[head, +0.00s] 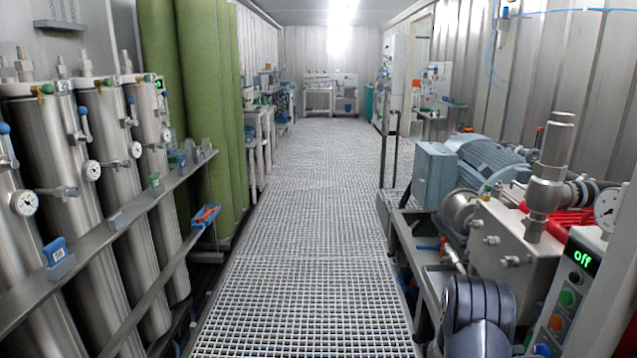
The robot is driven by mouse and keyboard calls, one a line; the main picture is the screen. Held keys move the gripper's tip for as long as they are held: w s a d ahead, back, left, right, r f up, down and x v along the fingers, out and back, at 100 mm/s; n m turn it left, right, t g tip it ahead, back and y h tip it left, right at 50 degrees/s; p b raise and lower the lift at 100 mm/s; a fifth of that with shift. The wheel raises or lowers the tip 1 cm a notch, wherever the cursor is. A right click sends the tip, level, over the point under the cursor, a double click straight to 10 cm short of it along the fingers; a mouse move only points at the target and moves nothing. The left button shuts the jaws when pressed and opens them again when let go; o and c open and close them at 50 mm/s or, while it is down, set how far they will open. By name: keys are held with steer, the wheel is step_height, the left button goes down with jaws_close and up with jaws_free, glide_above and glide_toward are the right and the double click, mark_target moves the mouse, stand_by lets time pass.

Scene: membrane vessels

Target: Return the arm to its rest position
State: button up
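A dark grey, rounded joint of my arm (478,310) shows at the bottom edge, right of centre, in the head view. It appears in front of the pump bench on the right. The rest of my arm runs out of the picture or is hidden. My gripper is not in view, so I cannot see whether it is open or holds anything.
Several steel membrane vessels (120,190) with gauges and a rail (115,225) line the left. A blue motor (490,160), steel pump block (510,240) and control box reading "off" (580,285) stand on the right. The grating floor (310,230) between is clear.

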steer(key=w+a, duration=0.1)
steer(key=a, duration=0.8)
steer(key=d, duration=0.3)
steer(key=s+d, duration=0.1)
steer(key=d, duration=0.7)
steer(key=shift+s+d, duration=0.1)
steer(key=shift+s, duration=0.1)
steer(key=shift+d+f+m+b, duration=0.25)
steer(key=shift+m+b, duration=0.15)
steer(key=shift+b, duration=0.35)
steer(key=m+b, duration=0.5)
steer(key=shift+a, duration=0.1)
steer(key=m+b, duration=0.6)
steer(key=shift+b, duration=0.4)
steer(key=w+a+p, duration=0.1)
steer(key=a+p, duration=0.2)
steer(key=a, duration=0.7)
steer(key=shift+a+r, duration=0.25)
steer(key=shift+a, duration=0.15)
steer(key=shift+a, duration=0.1)
